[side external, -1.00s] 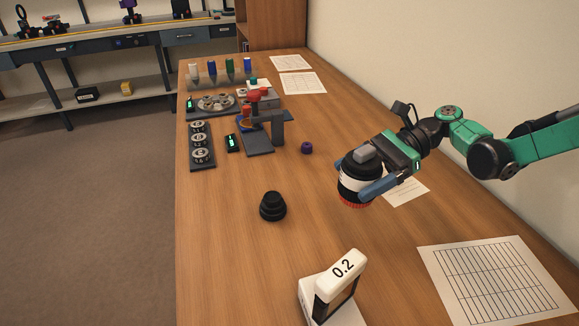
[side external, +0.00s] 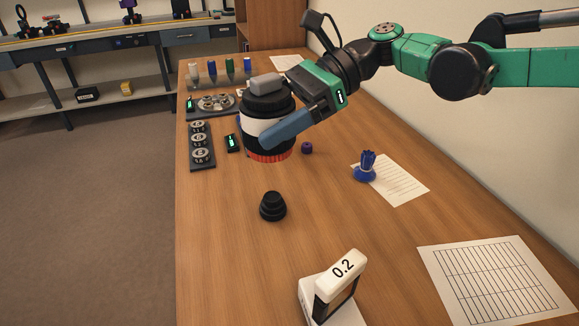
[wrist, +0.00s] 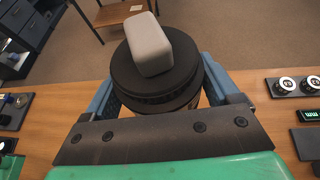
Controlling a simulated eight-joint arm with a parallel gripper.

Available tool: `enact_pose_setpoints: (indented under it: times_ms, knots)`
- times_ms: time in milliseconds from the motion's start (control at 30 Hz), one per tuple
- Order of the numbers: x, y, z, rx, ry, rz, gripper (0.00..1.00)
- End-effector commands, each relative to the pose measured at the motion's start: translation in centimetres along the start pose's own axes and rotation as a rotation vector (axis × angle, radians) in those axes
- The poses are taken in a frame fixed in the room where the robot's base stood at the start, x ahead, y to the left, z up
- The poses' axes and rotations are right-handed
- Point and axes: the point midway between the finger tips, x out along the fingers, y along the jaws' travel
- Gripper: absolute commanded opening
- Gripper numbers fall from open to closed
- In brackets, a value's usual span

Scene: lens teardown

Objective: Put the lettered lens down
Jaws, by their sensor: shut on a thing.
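The lens (side external: 264,128) is a black cylinder with a white band, a red ribbed lower rim and a grey block on top. No letters can be read on it from here. My gripper (side external: 285,132) is shut on its side and holds it upright, well above the table. In the wrist view the lens (wrist: 158,85) sits between the two blue fingers, with the grey block (wrist: 149,45) facing the camera. Its underside is hidden.
A black stepped piece (side external: 272,206) stands on the wooden table (side external: 230,265). A block marked 0.2 (side external: 340,282) stands in front. A blue holder (side external: 366,166) sits on paper at right. A dark strip of dials (side external: 201,146) lies at left.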

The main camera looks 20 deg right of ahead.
Motion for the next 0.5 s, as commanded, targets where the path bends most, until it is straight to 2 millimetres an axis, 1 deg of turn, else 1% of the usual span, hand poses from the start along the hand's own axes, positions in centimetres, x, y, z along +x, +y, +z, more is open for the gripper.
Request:
enact_pose_setpoints:
  times_ms: [33, 100, 200, 267, 367, 467, 500]
  knots:
    - [2.1, 0.4, 1.0, -0.007, -0.003, 0.016, 0.00]
    - [4.2, 0.7, 1.9, -0.009, -0.006, 0.021, 0.00]
    - [6.4, 1.2, 2.9, -0.012, -0.010, 0.027, 0.00]
    - [7.2, 1.4, 3.2, -0.012, -0.011, 0.029, 0.00]
    - [8.2, 1.5, 2.7, -0.012, -0.013, 0.029, 0.00]
    - [9.0, 1.5, 1.0, -0.012, -0.013, 0.028, 0.00]
    - [9.4, 1.5, 0.0, -0.012, -0.013, 0.028, 0.00]
